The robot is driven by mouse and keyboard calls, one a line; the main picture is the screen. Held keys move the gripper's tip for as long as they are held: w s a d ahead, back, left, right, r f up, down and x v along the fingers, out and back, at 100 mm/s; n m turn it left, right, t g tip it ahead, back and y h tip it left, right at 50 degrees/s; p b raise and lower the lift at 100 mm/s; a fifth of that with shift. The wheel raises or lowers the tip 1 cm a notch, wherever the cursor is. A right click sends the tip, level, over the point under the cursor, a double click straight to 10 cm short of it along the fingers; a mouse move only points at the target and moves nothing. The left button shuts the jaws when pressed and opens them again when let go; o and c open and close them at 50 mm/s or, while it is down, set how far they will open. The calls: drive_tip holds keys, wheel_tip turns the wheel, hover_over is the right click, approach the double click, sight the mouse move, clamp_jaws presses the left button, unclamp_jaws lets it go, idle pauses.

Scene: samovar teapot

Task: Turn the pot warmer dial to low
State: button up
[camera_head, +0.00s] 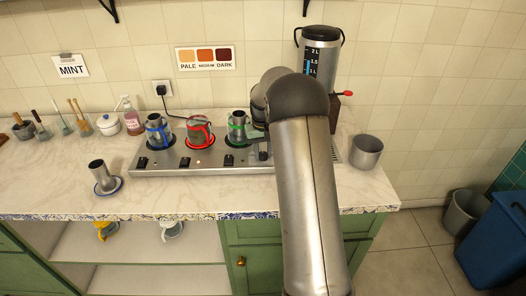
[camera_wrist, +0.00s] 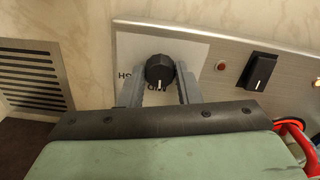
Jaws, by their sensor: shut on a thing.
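The pot warmer (camera_head: 205,184) is a long metal unit on the counter, with several black controls along its front. In the wrist view, a round black dial (camera_wrist: 160,70) sits on a pale label plate with partly covered lettering. My gripper (camera_wrist: 160,84) has one finger on each side of this dial and is shut on it. Part of the lettering is hidden by the fingers, so I cannot read the dial's setting surely. In the head view, my gripper is at the warmer's right end, largely hidden by my arm.
Pots with blue (camera_head: 159,131), red (camera_head: 200,132) and green (camera_head: 238,126) markings stand on the warmer. A black switch (camera_wrist: 261,71) and a red light (camera_wrist: 221,65) are beside the dial. A samovar (camera_head: 320,52) stands behind; a metal cup (camera_head: 366,152) is at right.

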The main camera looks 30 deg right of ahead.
sight(263, 154)
drive_tip(key=n, duration=0.6)
drive_tip(key=shift+r, duration=0.1)
drive_tip(key=n, duration=0.4)
drive_tip(key=shift+n, duration=0.4)
drive_tip(key=shift+w, duration=0.1)
drive_tip(key=o, duration=1)
drive_tip(key=shift+c, duration=0.2)
drive_tip(key=shift+r, duration=0.1)
wheel_tip(263, 154, up, 17)
drive_tip(key=shift+r, duration=0.1)
